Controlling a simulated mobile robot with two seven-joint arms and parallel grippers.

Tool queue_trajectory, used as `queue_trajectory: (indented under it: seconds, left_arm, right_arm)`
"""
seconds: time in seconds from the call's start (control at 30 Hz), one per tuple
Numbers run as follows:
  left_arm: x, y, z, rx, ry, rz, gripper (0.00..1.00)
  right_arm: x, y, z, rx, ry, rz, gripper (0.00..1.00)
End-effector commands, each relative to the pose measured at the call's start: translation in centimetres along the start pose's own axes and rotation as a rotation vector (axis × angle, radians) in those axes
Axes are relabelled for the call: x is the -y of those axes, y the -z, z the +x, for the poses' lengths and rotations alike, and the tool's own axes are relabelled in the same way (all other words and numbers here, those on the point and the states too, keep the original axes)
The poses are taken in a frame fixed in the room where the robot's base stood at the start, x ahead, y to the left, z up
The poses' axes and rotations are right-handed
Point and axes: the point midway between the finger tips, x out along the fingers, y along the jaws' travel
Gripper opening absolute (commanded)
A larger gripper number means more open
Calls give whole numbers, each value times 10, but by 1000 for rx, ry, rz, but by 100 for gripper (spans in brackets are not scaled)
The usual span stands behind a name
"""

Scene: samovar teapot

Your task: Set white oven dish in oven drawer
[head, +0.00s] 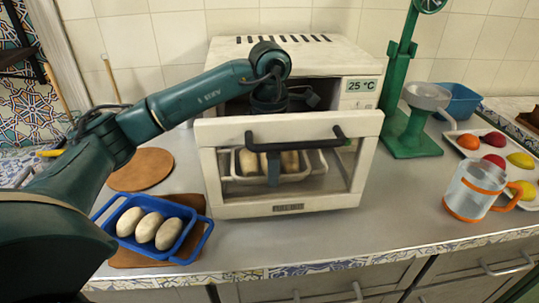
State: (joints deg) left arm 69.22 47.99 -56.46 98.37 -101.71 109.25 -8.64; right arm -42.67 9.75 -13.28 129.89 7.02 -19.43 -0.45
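The white oven dish (312,164) shows through the window of the pulled-out oven drawer (215,201). It sits inside the drawer, low behind the front panel, with brown-beige loaves (290,162) in it. My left arm reaches in from the left over the drawer. My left gripper (273,170) points down behind the drawer's handle, at the dish's middle. The drawer front and handle partly cover it, so I cannot tell whether its fingers are open or shut on the dish. My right gripper is not in view.
The white oven (290,55) reads 25 °C. A blue tray (183,257) with three pale loaves lies on a brown board at front left. A round wooden board (141,170) is behind it. A green scale (413,140), glass pitcher (470,193) and white tray (527,205) stand right.

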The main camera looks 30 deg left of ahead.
Motion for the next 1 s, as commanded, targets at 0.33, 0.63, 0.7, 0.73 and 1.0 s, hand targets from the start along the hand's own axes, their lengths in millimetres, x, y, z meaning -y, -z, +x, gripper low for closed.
queue_trajectory:
  seconds: [0.33, 0.63, 0.7, 0.73, 1.0]
  left_arm:
    - [-1, -1, -74, 4, -6, 0, 100]
    - [-1, 0, -115, 2, -3, -1, 100]
    - [0, 0, -117, 1, -1, -1, 100]
    - [0, 0, -118, 1, 0, -1, 100]
    - [0, 0, -118, 1, 0, -1, 100]
  right_arm:
    - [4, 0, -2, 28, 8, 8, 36]
    - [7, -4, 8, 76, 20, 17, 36]
    - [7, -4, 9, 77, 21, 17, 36]
    - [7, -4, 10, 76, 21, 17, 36]
    - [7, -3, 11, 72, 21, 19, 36]
